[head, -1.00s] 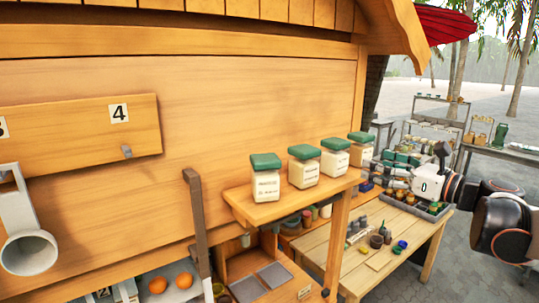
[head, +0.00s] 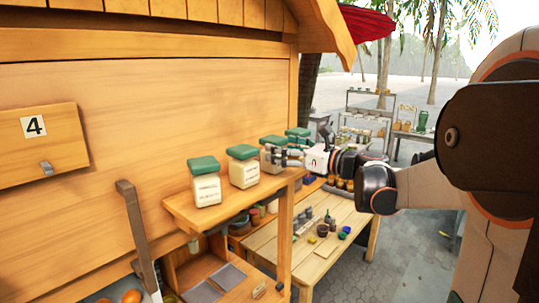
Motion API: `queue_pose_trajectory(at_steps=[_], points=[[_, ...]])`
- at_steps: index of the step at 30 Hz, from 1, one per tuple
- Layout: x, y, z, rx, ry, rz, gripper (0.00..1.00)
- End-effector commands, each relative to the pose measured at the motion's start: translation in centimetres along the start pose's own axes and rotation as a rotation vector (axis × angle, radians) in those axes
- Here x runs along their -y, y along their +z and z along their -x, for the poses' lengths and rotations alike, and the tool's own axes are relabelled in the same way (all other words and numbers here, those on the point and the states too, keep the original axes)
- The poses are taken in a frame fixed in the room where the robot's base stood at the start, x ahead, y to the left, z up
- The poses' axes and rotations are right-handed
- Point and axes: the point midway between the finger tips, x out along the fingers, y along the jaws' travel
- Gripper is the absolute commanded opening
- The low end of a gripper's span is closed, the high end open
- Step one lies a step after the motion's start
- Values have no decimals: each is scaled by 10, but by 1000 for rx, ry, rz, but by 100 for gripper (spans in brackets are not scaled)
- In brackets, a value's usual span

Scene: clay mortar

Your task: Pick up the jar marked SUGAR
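Several pale jars with green lids stand in a row on a wooden shelf (head: 178,205) fixed to the hut wall. The nearest jar (head: 206,188) and the second jar (head: 244,173) show whole, with small dark label text too blurred to read. The third jar (head: 268,164) is partly covered by my gripper (head: 282,156). The farthest jar (head: 299,133) shows mainly its green lid. I cannot tell which jar is marked SUGAR. My gripper points left with its fingers at the third jar; whether they touch or surround it, or are spread, is unclear.
A wooden table (head: 345,217) with small pots stands below and right of the shelf. A dark upright bar (head: 133,222) rises left of the shelf. A number 4 board (head: 40,148) is on the wall. Metal racks stand farther back.

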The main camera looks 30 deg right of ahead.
Motion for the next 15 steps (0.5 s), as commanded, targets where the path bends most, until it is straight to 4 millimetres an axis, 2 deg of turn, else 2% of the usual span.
queue_pose_trajectory(at_steps=[3,7,14,15], points=[[-1,7,-18,0,3,0,77],[0,5,-34,0,2,0,77],[0,5,-36,0,0,0,77],[0,4,-36,0,0,0,72]])
